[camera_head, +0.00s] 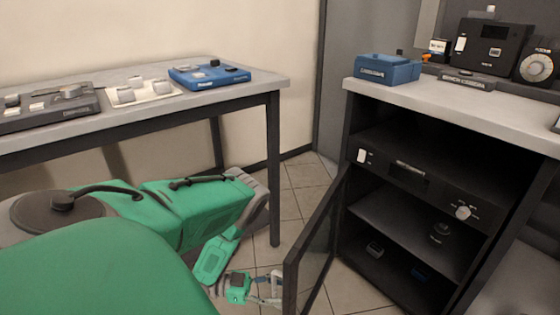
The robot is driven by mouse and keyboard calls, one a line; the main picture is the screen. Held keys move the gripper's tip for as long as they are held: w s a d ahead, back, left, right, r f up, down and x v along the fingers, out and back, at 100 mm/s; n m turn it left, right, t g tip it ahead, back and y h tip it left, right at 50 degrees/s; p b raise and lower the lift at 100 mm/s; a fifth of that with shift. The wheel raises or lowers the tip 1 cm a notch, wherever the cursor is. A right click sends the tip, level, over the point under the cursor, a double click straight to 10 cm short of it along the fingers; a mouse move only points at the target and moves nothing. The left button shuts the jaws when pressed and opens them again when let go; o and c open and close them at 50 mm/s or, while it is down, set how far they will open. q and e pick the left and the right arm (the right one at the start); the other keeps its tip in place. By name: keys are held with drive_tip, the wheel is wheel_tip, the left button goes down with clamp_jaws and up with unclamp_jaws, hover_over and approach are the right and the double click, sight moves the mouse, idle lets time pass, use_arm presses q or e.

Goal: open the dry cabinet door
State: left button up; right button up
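The dry cabinet (363,205) is a dark unit under the right-hand counter. Its dark-framed glass door (317,248) stands swung out from the cabinet's left side, toward me, and the shelves inside are exposed. My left gripper (273,288) is low in the picture, just left of the door's near edge. Its fingers are small in the view and partly overlap the door frame, so I cannot tell whether they touch it or how far apart they are. My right gripper is out of view.
A dark panel with a white knob (463,212) spans the cabinet's upper part, and small items lie on its lower shelves. A blue box (388,69) sits on the counter (440,99). A table (262,84) with devices stands left. Tiled floor (305,178) lies between.

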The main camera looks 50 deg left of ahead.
use_arm(q)
drive_tip(key=shift+s+f, duration=0.2)
drive_tip(key=shift+f, duration=0.05)
drive_tip(key=shift+d+r, duration=0.1)
drive_tip(key=shift+d, duration=0.05)
drive_tip(key=shift+s, duration=0.1)
drive_tip(key=v, duration=1.1)
drive_tip(key=shift+a, duration=0.45)
drive_tip(key=shift+s, duration=0.1)
